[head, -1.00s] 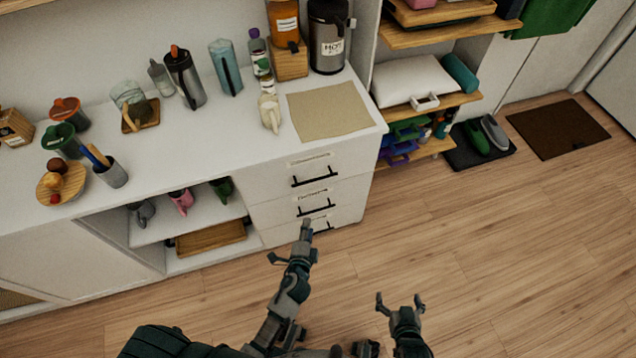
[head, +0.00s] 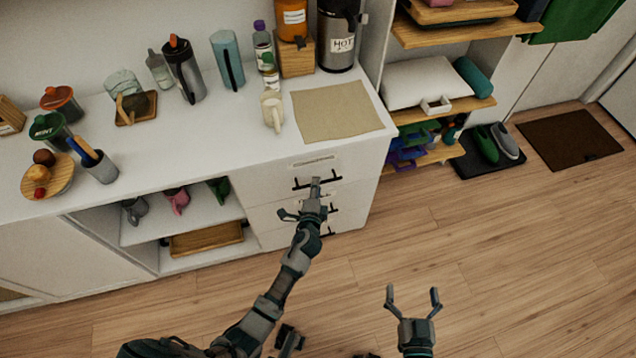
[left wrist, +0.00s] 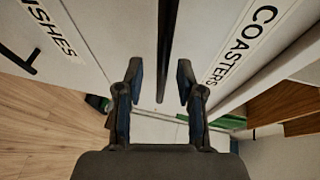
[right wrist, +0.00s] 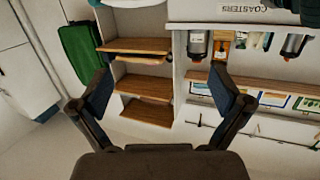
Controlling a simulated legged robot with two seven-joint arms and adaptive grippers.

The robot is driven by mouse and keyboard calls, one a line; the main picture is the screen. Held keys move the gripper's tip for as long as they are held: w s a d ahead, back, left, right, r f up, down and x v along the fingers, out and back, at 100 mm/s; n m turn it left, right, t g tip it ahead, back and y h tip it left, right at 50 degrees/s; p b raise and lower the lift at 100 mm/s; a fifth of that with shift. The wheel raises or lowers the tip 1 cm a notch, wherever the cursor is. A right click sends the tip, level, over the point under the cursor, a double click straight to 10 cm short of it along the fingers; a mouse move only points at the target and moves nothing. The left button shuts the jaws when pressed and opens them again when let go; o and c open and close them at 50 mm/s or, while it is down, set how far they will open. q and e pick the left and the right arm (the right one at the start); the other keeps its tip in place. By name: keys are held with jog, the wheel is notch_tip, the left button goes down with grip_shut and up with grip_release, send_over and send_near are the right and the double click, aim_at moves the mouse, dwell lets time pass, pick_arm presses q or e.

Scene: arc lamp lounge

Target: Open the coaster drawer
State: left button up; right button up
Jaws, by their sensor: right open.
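The coaster drawer (head: 268,182) is the top drawer of the white cabinet, shut, with a paper label (head: 314,162) and a dark bar handle (head: 301,186). In the left wrist view the label (left wrist: 240,42) reads COASTERS. My left gripper (head: 316,188) is at this handle, hiding part of it. In the left wrist view its fingers (left wrist: 160,78) are apart, with the dark handle bar (left wrist: 166,45) running between them; I cannot tell whether they touch it. My right gripper (head: 413,298) is open and empty above the floor, away from the cabinet.
More drawers with dark handles (head: 331,232) lie below. The countertop holds a beige mat (head: 337,112), a cream mug (head: 271,112), bottles and a HOT dispenser (head: 338,40). An open shelf (head: 180,222) with mugs is left of the drawers. The wooden floor (head: 480,240) at right is clear.

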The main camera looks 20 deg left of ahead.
pick_arm(q)
jog(key=shift+x, duration=0.85)
jog(key=shift+w, duration=0.15)
jog(key=shift+d, duration=0.15)
jog(key=shift+c, duration=0.5)
grip_shut()
pick_arm(e)
jog(key=shift+w+r+t, duration=0.15)
jog(key=shift+r+t, duration=0.25)
jog(key=shift+r, duration=0.2)
